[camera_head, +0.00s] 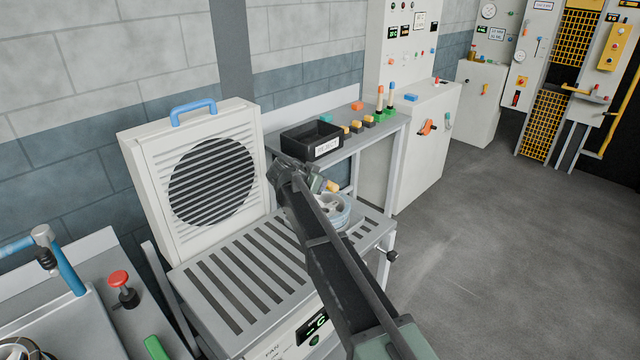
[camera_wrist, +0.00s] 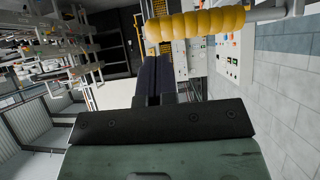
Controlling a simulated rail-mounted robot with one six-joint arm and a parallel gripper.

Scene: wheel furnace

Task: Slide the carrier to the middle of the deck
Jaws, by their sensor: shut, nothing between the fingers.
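The carrier (camera_head: 334,212) is a round grey wheel-like piece at the right end of the slatted deck (camera_head: 228,290). My arm hides part of it. A yellow handle (camera_head: 333,186) shows just above it. In the wrist view a ribbed yellow grip (camera_wrist: 197,23) on a grey bar crosses the top. My gripper (camera_head: 316,184) is beside the yellow handle, partly hidden by my own wrist. In the wrist view its dark fingers (camera_wrist: 157,62) are together and empty, with their tips close to the yellow grip. I cannot tell whether they touch it.
A white fan unit (camera_head: 210,170) with a blue handle stands behind the deck. A black bin (camera_head: 311,140) and several coloured blocks sit on a grey side table (camera_head: 377,137). A red button (camera_head: 120,281) is at the lower left. The deck's middle and left are bare.

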